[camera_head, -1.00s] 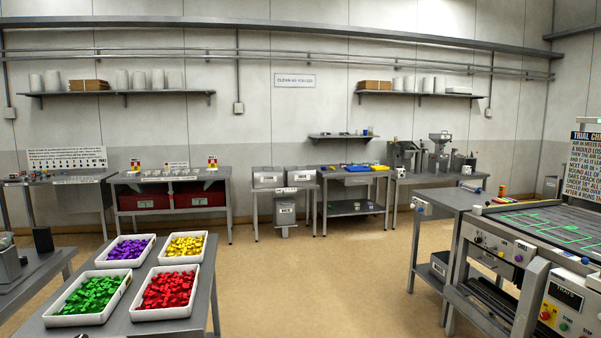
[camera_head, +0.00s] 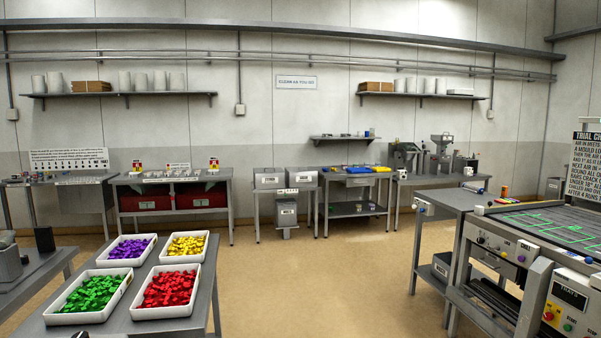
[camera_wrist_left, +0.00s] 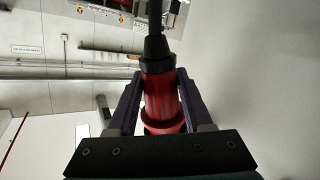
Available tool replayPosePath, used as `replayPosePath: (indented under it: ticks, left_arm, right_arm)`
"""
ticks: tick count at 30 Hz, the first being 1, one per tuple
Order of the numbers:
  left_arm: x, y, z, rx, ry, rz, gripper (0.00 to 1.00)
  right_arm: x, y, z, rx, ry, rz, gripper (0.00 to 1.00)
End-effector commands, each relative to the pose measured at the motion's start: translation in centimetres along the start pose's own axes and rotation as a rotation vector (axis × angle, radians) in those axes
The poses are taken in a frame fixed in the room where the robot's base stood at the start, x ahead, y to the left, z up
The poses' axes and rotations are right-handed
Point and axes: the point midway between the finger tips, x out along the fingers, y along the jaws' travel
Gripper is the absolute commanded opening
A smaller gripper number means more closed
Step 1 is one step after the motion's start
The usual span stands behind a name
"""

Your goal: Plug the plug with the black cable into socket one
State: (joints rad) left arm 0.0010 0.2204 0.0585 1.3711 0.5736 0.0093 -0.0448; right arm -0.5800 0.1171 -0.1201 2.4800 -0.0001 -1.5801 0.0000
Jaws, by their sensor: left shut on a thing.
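A red plug (camera_wrist_left: 160,100) with a black collar and a black cable (camera_wrist_left: 155,18) fills the middle of the left wrist view. My left gripper (camera_wrist_left: 160,85) is shut on the red plug, one finger on each side. The cable end points towards the top of that picture, and the plug's far end is partly hidden behind the gripper's black body. Neither gripper shows in the head view. I cannot make out socket one in either view.
A table (camera_head: 208,290) with trays of coloured pieces stands at front left. A machine bench (camera_head: 505,260) and a side table (camera_head: 450,203) stand at right. The floor (camera_head: 310,280) between them is clear. Several benches line the back wall.

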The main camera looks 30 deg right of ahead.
Motion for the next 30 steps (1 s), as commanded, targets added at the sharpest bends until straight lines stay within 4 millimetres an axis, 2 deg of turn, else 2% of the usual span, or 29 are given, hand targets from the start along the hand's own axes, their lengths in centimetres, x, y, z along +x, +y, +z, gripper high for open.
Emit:
replayPosePath:
  ticks: [15, 30]
  left_arm:
    - [0.0, 0.0, 1.7, -0.001, 0.0, 0.0, 0.0]
    - [0.0, 0.1, 1.5, 0.0, 0.002, 0.0, 0.0]
  right_arm:
    - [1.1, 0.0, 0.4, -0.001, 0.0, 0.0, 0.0]
    - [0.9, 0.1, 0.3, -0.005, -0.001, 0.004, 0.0]
